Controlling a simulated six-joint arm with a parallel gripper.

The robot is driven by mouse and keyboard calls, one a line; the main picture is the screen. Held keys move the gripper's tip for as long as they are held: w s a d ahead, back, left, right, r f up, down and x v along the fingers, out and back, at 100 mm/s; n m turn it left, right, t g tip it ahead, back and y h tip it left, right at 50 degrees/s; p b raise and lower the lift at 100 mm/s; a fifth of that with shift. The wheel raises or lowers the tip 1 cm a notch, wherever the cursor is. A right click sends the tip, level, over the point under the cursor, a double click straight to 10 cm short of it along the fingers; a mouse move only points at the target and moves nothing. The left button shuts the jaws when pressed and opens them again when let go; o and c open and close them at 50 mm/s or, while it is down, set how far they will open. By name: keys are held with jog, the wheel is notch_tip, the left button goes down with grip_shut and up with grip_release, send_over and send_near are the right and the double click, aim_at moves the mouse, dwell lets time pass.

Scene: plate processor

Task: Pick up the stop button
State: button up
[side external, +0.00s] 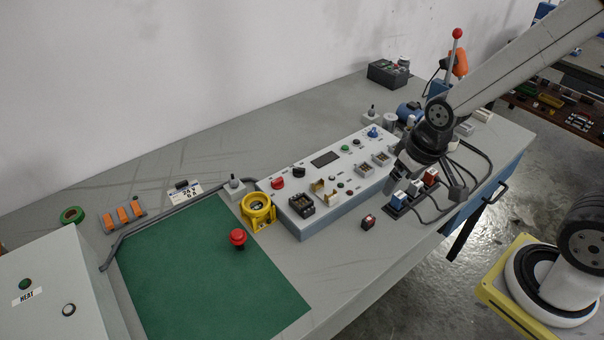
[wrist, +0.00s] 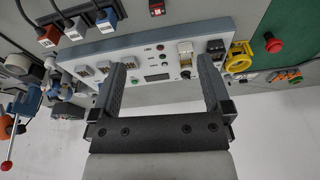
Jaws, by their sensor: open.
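The stop button is a red mushroom-shaped button (side external: 238,238) on a short dark stem, standing loose on the green mat (side external: 190,290) in the side external view. It also shows as a red button (wrist: 273,43) at the upper right of the wrist view. My gripper (wrist: 166,76) is open and empty, with its two dark fingers over the control panel. In the side external view my gripper (side external: 400,170) is at the right end of the panel, well to the right of the button and apart from it.
A white control panel (side external: 290,215) with several knobs and sockets lies between my gripper and the mat. A yellow ring holder (side external: 258,210) stands close to the button. Coloured plugs with cables (side external: 398,200) sit below my gripper. The front of the mat is clear.

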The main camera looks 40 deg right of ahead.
jog(key=w+a+m, duration=0.4)
jog(key=w+m, duration=0.1)
jog(key=w, duration=0.1)
jog(key=m+g+y, duration=0.2)
jog(key=m+y, duration=0.2)
jog(key=m, duration=1.1)
send_over(238, 232)
jog(key=d, duration=0.2)
jog(key=f, duration=1)
jog(key=shift+s+f, duration=0.15)
jog(key=shift+s, duration=0.15)
jog(key=shift+f, duration=0.1)
jog(key=shift+x, duration=1.15)
jog(key=shift+w, duration=0.1)
jog(key=shift+x, duration=2.6)
